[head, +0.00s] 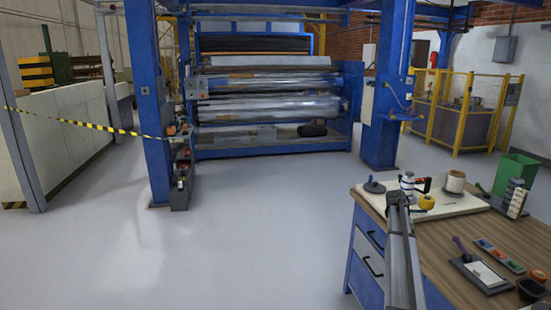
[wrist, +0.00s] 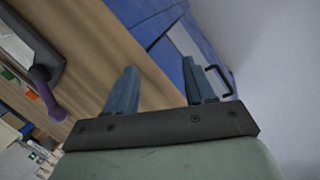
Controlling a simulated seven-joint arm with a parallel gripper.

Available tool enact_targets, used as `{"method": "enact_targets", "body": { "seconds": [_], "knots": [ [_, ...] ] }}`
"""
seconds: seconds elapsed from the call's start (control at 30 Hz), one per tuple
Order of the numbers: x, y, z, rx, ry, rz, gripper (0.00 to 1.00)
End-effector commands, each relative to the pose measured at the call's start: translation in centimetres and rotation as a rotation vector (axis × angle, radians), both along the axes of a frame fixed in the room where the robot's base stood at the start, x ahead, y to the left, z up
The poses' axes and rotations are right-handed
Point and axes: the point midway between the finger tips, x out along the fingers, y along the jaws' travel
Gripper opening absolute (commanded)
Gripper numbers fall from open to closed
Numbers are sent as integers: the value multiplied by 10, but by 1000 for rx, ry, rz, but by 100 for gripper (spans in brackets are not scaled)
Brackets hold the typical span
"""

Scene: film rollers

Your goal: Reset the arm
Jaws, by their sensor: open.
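My gripper (wrist: 159,78) is open in the wrist view, its two blue-grey fingers spread apart with nothing between them. It is tilted over the edge of the wooden worktop, with the blue drawer front and a dark handle (wrist: 221,82) showing beyond the fingers. In the head view my grey arm crosses the left side of the workbench (head: 470,235); its fingers cannot be made out clearly there.
A purple-handled tool (head: 461,247) lies by a clipboard (head: 485,273). A green bin (head: 516,172) is behind right. The floor on the left is clear.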

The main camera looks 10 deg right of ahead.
Motion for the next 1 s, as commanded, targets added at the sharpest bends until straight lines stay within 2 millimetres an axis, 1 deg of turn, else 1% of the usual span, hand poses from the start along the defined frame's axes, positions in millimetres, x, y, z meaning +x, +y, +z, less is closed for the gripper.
{"method": "enact_targets", "body": {
  "seconds": [0.03,0.07,0.1,0.17,0.2,0.23,0.27,0.3,0.37,0.4,0.47,0.5,0.57,0.6,0.67,0.7,0.87,1.0],
  "knots": [
    [-1,28,-24,14,13,34,54],
    [0,42,-36,21,17,51,54],
    [0,60,-53,31,24,75,54],
    [-3,86,-79,46,36,106,54],
    [-6,104,-96,57,44,127,54],
    [-10,116,-108,65,50,140,54],
    [-14,128,-120,73,56,153,54],
    [-20,143,-136,84,64,166,54],
    [-31,165,-159,102,75,186,54],
    [-40,179,-174,113,83,197,54],
    [-54,199,-195,130,96,211,54],
    [-63,213,-209,142,102,222,54],
    [-79,233,-228,159,115,236,54],
    [-89,246,-241,170,124,245,54],
    [-106,265,-259,186,137,260,54],
    [-118,278,-270,198,145,268,54],
    [-168,326,-311,240,181,302,54],
    [-215,365,-340,275,214,330,54]
  ]
}}
